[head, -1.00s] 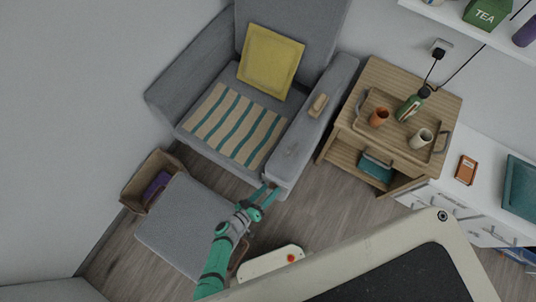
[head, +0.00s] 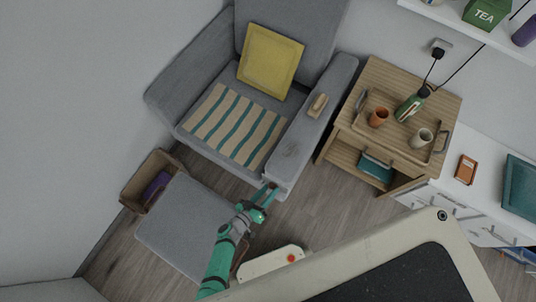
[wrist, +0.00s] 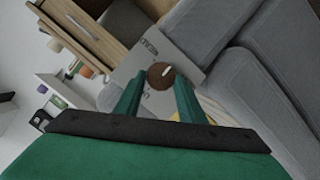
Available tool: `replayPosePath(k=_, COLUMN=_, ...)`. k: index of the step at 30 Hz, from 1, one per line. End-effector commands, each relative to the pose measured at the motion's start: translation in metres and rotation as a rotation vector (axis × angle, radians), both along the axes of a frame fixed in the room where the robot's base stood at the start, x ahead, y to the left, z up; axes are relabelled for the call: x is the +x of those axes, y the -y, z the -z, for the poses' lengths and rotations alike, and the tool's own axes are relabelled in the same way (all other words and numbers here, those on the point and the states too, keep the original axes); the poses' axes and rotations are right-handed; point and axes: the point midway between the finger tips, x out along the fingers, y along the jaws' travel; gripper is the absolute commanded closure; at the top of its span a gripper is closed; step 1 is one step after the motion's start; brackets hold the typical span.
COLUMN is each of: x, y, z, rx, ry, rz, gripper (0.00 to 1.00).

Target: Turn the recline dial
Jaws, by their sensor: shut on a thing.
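The recline dial (wrist: 155,81) is a round brown knob with a pale pointer line, which points to the upper right in the wrist view. It sits on a grey plate (wrist: 146,56) with dark lettering on the side of the grey armchair (head: 222,83). My gripper (wrist: 160,84) has one green finger on each side of the dial and is shut on it. In the head view my gripper (head: 271,190) is at the front end of the chair's right armrest; the dial is hidden there. The lettering is too small to read surely.
A grey footstool (head: 187,222) stands left of my arm, with a cardboard box (head: 137,190) behind it. A wooden side table (head: 381,75) stands right of the chair, carrying a tray, cups and a bottle. A brown remote-like object (head: 317,104) lies on the armrest.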

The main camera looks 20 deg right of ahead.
Motion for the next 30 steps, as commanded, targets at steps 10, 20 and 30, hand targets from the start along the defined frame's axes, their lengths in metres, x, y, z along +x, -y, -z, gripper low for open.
replayPosePath(k=10, x=-0.0029, y=0.0011, z=-0.0014, rx=0.192, ry=0.244, rz=-0.007, gripper=0.86)
replayPosePath(k=20, x=-0.0058, y=0.0035, z=-0.0014, rx=0.383, ry=0.489, rz=-0.008, gripper=0.86)
replayPosePath(k=30, x=-0.0081, y=0.0058, z=-0.0004, rx=0.55, ry=0.701, rz=-0.007, gripper=0.86)
